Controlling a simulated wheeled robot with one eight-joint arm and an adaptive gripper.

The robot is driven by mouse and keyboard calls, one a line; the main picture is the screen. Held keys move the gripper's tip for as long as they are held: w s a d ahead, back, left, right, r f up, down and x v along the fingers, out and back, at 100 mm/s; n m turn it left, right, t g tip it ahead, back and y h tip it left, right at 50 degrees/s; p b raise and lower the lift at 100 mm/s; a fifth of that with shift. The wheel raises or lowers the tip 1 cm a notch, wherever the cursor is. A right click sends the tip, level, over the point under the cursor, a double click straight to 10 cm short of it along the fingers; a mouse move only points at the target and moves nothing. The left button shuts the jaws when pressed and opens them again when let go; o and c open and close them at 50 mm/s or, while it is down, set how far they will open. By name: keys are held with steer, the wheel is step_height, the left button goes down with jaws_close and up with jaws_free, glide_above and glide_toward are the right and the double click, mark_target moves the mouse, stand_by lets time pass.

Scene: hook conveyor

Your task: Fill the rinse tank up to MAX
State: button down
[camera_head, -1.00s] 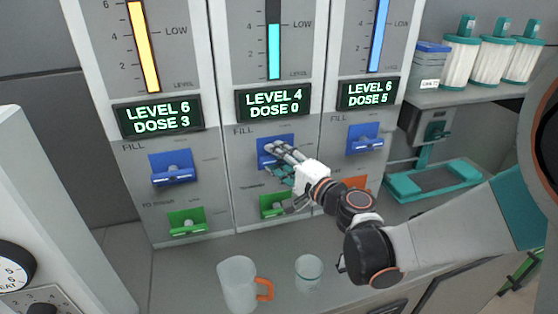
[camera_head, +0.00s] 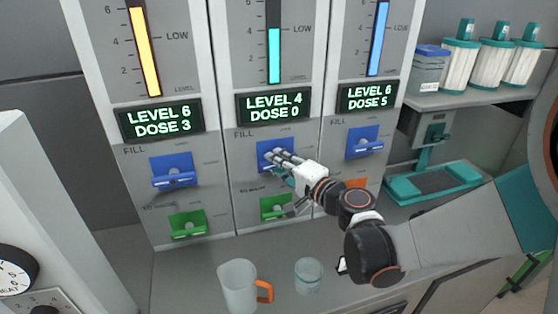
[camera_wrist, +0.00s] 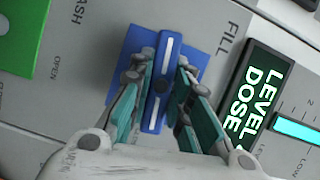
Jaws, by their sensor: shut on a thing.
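The middle tank panel shows a cyan level bar (camera_head: 274,56) with its top at about 4. Its display (camera_head: 273,106) reads LEVEL 4, DOSE 0, and it also shows in the wrist view (camera_wrist: 262,98). Below it is a blue FILL valve plate (camera_head: 266,148). In the wrist view its blue handle bar (camera_wrist: 161,82) lies between my fingers. My gripper (camera_wrist: 160,88) is shut on this handle, one finger on each side; it also shows in the head view (camera_head: 274,160). A green valve (camera_head: 272,208) sits below, partly hidden by my gripper.
The left panel display (camera_head: 160,118) reads LEVEL 6, DOSE 3; the right display (camera_head: 370,98) reads LEVEL 6, DOSE 5. A jug with an orange handle (camera_head: 238,286) and a clear cup (camera_head: 308,275) stand on the counter below my arm. Filter canisters (camera_head: 492,62) stand on a shelf at right.

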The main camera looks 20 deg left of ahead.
steer(key=n+h+p, duration=0.1)
steer(key=n, duration=0.2)
steer(key=shift+r+n+h+p, duration=0.1)
steer(key=shift+n+h+p, duration=0.3)
steer(key=n+h+p, duration=0.1)
steer(key=n+h, duration=0.1)
steer(key=n, duration=0.1)
steer(key=shift+s+a+n+h+p, duration=0.2)
steer(key=shift+s+n+h+p, duration=0.15)
steer(key=shift+n, duration=0.35)
steer(key=shift+w+d, duration=0.2)
steer(key=shift+w, duration=0.1)
steer(key=c, duration=1.5)
jaws_free()
